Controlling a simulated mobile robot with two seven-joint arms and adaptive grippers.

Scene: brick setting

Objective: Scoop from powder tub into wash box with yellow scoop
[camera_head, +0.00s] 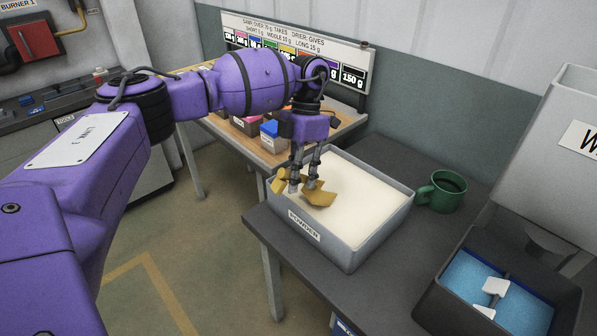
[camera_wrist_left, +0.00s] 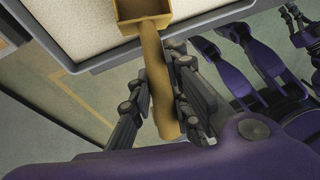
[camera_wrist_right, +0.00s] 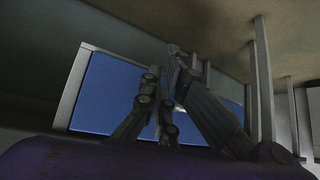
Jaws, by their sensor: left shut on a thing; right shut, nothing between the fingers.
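The yellow scoop (camera_head: 319,196) is in my left gripper (camera_head: 303,183), which is shut on its handle. The scoop's bowl is over the near-left part of the grey powder tub (camera_head: 352,246), close to the white powder (camera_head: 355,195); I cannot tell whether it touches. The left wrist view shows the handle (camera_wrist_left: 161,100) between the fingers, with the bowl beyond at the tub's rim. The wash box (camera_head: 455,311), dark with a blue inside and a raised lid lettered "W", stands at lower right. My right gripper (camera_wrist_right: 168,100) is shut and empty, seen only in its wrist view.
A green mug (camera_head: 441,191) stands between the tub and the wash box's lid. A white-ended tool (camera_head: 494,287) lies in the wash box. Behind my left gripper is a bench with colored blocks (camera_head: 268,134) and a sign. A blue panel (camera_wrist_right: 105,95) is near my right gripper.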

